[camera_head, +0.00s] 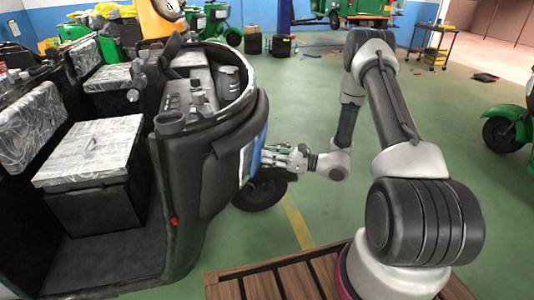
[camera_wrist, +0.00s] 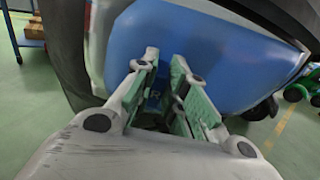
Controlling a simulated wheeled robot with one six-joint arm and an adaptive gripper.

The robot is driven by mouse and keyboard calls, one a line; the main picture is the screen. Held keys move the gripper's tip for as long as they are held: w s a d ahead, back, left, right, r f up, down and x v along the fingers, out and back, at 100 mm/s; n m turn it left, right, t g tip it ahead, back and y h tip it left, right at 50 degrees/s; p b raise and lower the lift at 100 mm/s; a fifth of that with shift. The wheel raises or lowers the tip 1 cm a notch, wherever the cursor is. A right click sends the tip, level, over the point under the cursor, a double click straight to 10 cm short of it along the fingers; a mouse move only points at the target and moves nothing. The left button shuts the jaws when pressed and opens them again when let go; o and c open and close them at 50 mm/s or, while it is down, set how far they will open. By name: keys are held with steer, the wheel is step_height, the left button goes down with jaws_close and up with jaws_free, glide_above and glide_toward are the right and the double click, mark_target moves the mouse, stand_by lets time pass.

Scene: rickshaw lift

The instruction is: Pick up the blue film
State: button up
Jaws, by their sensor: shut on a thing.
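The blue film (camera_wrist: 215,55) is a smooth blue sheet on the front panel of the black rickshaw (camera_head: 200,200). In the wrist view it fills the middle behind my fingers; in the head view only a narrow blue and white strip (camera_head: 250,158) shows at the rickshaw's side. My gripper (camera_head: 270,157) reaches in from the right, up against this strip. In the wrist view my gripper (camera_wrist: 163,82) has its green-padded fingers close together at the film, shut on it. The exact pinched edge is hidden between the fingertips.
A silver-topped box (camera_head: 90,150) sits inside the rickshaw. Its front wheel (camera_head: 260,192) stands just below my gripper. A wooden slatted platform (camera_head: 285,280) lies in front. Another green vehicle (camera_head: 515,125) is at the right edge. The green floor between is mostly clear.

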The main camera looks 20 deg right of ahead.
steer(key=s+d+r, duration=0.3)
steer(key=s+d, duration=0.2)
steer(key=d, duration=0.3)
steer(key=s+d+r, duration=0.4)
steer(key=s+d, duration=0.2)
steer(key=d, duration=0.3)
steer(key=shift+d+r, duration=0.15)
steer(key=shift+r, duration=0.15)
